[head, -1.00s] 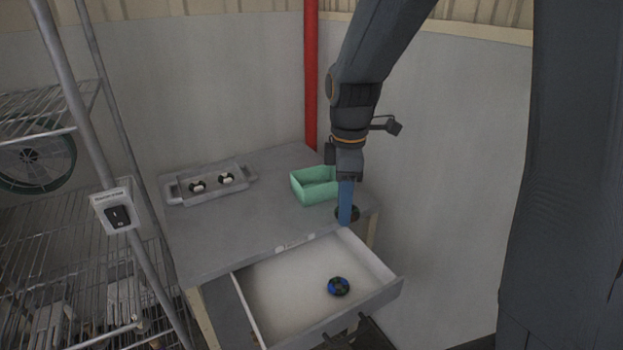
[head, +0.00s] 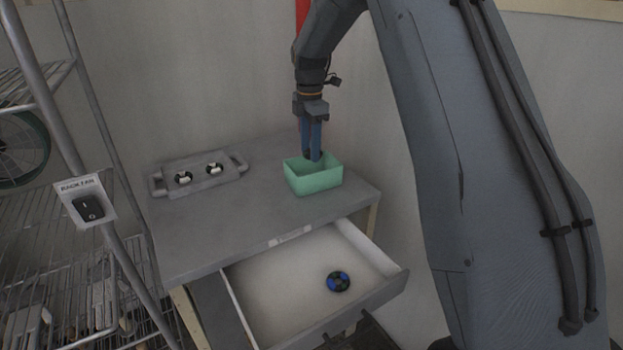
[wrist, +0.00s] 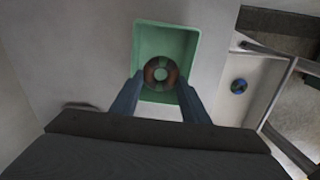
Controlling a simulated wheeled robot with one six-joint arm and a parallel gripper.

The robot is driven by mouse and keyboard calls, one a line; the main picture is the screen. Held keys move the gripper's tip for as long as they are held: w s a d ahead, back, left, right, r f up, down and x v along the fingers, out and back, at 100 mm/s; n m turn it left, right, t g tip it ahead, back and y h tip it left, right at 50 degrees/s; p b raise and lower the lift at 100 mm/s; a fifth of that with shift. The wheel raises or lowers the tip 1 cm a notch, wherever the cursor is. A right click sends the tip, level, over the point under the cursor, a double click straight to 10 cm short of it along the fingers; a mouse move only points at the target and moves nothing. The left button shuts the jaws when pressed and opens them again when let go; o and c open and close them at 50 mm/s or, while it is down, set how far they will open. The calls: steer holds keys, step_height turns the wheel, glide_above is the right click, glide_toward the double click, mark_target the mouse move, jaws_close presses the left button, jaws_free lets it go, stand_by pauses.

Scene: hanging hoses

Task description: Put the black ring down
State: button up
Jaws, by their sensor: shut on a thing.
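My gripper (head: 312,157) is shut on a dark ring and points down over the green bin (head: 315,182). In the wrist view the ring (wrist: 149,73) sits between the two blue fingertips (wrist: 160,82). It looks dark with brownish patches. Around it shows the inside of the green bin (wrist: 182,38). In the head view the ring (head: 307,155) is partly hidden by the fingers, at about the height of the bin's rim. I cannot tell whether it touches the bin.
The bin stands on the grey table (head: 215,225). A grey tray (head: 199,179) at the back left holds two black-and-white rings. The open drawer (head: 265,293) holds a black-and-blue ring (head: 339,281). A wire rack with a switch (head: 88,207) stands at left.

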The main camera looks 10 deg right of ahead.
step_height(320, 180, down, 8)
steer(key=shift+f+p, duration=0.1)
steer(key=shift+p, duration=0.9)
steer(key=shift+f, duration=0.15)
steer(key=o, duration=0.7)
steer(key=shift+o, duration=0.2)
step_height(320, 180, up, 12)
steer(key=b, duration=0.3)
steer(key=s+f+m, duration=0.3)
steer(key=s+m, duration=0.4)
steer(key=s, duration=0.5)
steer(key=s+f+m, duration=0.3)
steer(key=s+m, duration=0.3)
steer(key=s, duration=0.5)
steer(key=s+f+m, duration=0.3)
steer(key=s+m, duration=0.4)
steer(key=s, duration=0.5)
steer(key=shift+s+d+f+m+t, duration=0.2)
steer(key=shift+s+d+m+t, duration=0.1)
steer(key=shift+d, duration=0.1)
